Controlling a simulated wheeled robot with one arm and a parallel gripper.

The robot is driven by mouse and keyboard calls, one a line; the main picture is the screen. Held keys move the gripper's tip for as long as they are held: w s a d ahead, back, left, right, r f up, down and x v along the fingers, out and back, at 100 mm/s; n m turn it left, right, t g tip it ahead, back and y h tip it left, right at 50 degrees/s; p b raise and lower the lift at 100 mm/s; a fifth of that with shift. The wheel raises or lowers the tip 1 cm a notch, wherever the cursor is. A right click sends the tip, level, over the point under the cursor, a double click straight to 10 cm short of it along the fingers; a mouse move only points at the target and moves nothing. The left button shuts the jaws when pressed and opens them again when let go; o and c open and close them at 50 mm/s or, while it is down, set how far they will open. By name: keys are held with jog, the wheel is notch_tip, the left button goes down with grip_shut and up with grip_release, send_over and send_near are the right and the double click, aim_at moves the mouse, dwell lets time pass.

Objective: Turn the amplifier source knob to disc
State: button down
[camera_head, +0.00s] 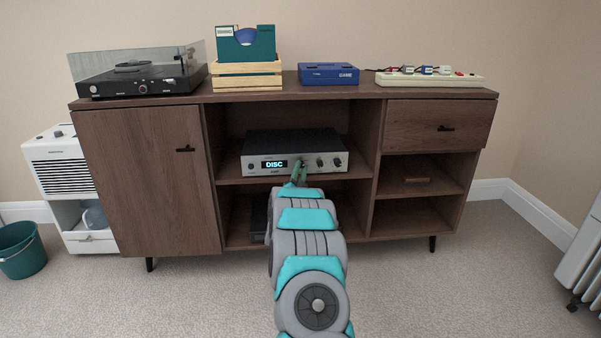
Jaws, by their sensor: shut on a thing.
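The amplifier (258,163) sits on the upper middle shelf of the wooden cabinet. It has a silver front and a black top, and its small display (274,164) reads "DISC". Two knobs show on the right of its front, a middle one (320,162) and a right one (337,162). My gripper (300,167) is at the amplifier's front, just right of the display. It is shut on a knob there, the source knob as far as I can tell, which is mostly hidden behind the fingers.
A shelf board above and side walls bound the amplifier's bay. Carpet in front is clear.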

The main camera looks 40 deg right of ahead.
jog(key=shift+r, duration=0.1)
jog(key=c, duration=0.7)
grip_release()
jog(key=v, duration=0.7)
jog(key=shift+s+a, duration=0.25)
